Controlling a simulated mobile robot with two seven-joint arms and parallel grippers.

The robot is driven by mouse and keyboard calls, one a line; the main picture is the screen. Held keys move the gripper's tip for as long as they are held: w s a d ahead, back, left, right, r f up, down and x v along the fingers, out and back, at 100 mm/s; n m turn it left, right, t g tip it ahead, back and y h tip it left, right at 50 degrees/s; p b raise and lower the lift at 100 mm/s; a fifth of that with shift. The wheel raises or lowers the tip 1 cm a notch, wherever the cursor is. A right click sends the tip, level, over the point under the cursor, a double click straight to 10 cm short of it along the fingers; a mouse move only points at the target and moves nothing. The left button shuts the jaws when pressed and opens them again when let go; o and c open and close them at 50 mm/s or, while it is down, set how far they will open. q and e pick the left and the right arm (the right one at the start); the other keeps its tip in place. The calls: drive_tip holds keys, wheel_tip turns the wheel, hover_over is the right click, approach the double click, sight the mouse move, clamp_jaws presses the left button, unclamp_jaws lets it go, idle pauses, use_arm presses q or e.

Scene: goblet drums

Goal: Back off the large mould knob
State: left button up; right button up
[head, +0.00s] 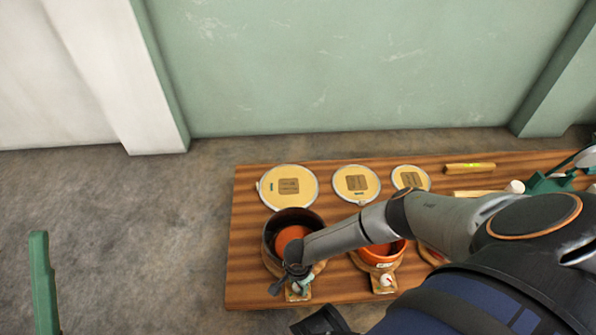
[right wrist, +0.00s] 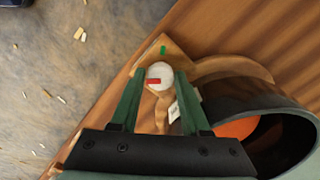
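The large mould (head: 268,235) is a dark round pot with orange inside, at the left front of the bench; it also shows in the right wrist view (right wrist: 290,118). Its knob (right wrist: 159,76) is white with a red mark, on a wooden lug beside the pot; a green mark is on the wood past it. My right gripper (right wrist: 160,72) has its two green fingers on either side of the knob, seemingly touching both sides. In the head view my right gripper (head: 301,284) partly covers the knob. One green finger of my left gripper (head: 42,280) shows at the lower left, away from the bench.
The wooden bench (head: 245,205) holds an orange mould (head: 378,254) with its own knob (head: 386,281), right of the large one. Three round drum heads (head: 288,186) lie along the back. A yellow level (head: 469,168) is farther right. Bare floor lies left of the bench.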

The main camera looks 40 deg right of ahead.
drive_tip(key=o, duration=0.3)
drive_tip(key=shift+o, duration=0.2)
use_arm(q)
wheel_tip(320, 180, up, 8)
drive_tip(key=a+p, duration=0.1)
drive_tip(key=p, duration=0.6)
drive_tip(key=shift+s+r+t+p, duration=0.2)
drive_tip(key=shift+r+t+p, duration=0.05)
drive_tip(key=shift+t+p, duration=0.05)
use_arm(e)
wheel_tip(320, 180, up, 12)
drive_tip(key=shift+r, duration=0.25)
